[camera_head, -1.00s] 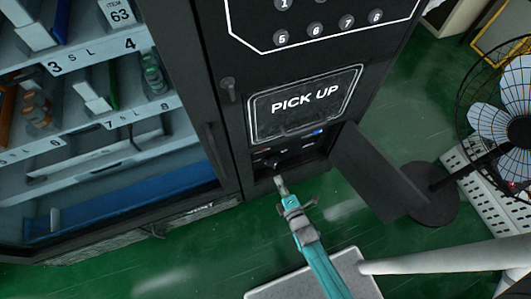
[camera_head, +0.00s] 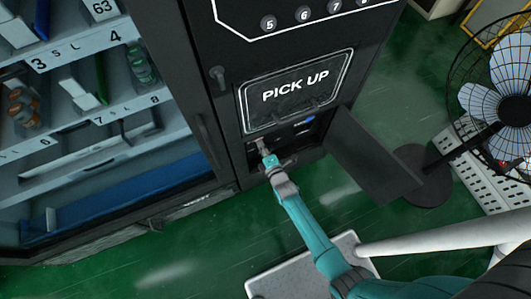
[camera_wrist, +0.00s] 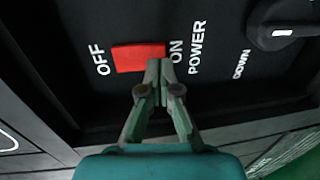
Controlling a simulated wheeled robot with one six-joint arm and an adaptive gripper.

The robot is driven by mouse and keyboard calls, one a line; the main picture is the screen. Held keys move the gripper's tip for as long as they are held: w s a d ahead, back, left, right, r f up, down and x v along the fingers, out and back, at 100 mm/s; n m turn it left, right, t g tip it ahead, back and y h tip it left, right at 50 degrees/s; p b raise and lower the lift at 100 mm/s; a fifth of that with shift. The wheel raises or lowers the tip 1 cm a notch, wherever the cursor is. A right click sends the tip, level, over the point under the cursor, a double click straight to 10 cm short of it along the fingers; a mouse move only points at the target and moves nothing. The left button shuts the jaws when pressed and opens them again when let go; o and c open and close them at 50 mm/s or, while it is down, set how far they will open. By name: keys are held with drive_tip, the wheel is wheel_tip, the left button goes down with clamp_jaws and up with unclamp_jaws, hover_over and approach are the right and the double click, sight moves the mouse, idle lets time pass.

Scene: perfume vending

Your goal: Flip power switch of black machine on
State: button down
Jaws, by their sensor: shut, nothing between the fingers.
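The black machine (camera_head: 330,30) stands upright with a PICK UP flap (camera_head: 296,90) on its front. Below the flap is an open compartment holding a control panel. In the wrist view a red power switch (camera_wrist: 138,57) lies on this panel between the labels OFF and ON, with POWER printed beside ON. My gripper (camera_wrist: 160,68) is shut and empty. Its fingertips are at the ON end of the red switch and cover part of it; I cannot tell whether they touch it. In the head view my gripper (camera_head: 264,150) reaches into the left part of the compartment.
A dark knob (camera_wrist: 285,25) sits near the DOWN label. The compartment's door (camera_head: 370,160) hangs open to the right. A fan (camera_head: 500,100) stands further right. Glass-fronted shelves (camera_head: 90,120) are on the left. Green floor lies in front.

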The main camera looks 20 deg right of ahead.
drive_tip(key=shift+w+f, duration=0.15)
drive_tip(key=shift+w, duration=0.6)
